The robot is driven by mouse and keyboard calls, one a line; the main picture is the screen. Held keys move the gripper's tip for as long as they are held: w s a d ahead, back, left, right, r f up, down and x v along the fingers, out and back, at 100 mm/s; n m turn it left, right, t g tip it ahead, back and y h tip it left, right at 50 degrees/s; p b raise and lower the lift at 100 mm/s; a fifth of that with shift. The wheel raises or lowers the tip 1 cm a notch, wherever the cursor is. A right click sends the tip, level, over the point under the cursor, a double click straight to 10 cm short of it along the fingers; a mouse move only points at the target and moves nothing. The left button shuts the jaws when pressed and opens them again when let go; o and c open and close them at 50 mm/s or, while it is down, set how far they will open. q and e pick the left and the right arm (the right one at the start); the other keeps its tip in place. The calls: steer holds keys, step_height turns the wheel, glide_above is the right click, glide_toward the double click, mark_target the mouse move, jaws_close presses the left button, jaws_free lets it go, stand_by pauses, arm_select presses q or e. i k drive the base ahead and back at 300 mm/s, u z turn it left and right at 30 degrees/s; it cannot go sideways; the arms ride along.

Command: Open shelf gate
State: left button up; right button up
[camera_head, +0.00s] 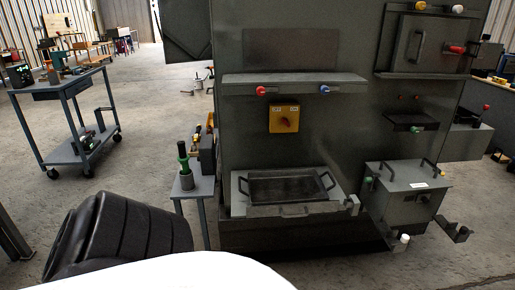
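A grey enclosure panel fills the middle and right of the view. A low shelf (239,208) sticks out from its lower part and carries a dark tray (283,187) with a handle at each end. A low plate with a small handle (295,211) runs along the shelf's front edge; it may be the gate, and I cannot tell whether it is open. A small pale knob (353,202) sits at its right end. Neither of my grippers is in view.
A yellow switch plate (284,119) is above the shelf. A grey box (405,194) with handles stands right of it, with brackets projecting below. A small stand (202,190) holding a green-handled tool is to the left. A blue cart (68,155) stands farther left.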

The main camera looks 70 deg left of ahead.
mark_target(298, 209)
steer(key=u, duration=1.65)
steer(key=k, duration=0.45)
steer(key=u, duration=0.9)
steer(key=i, duration=1.35)
steer(key=z, duration=0.75)
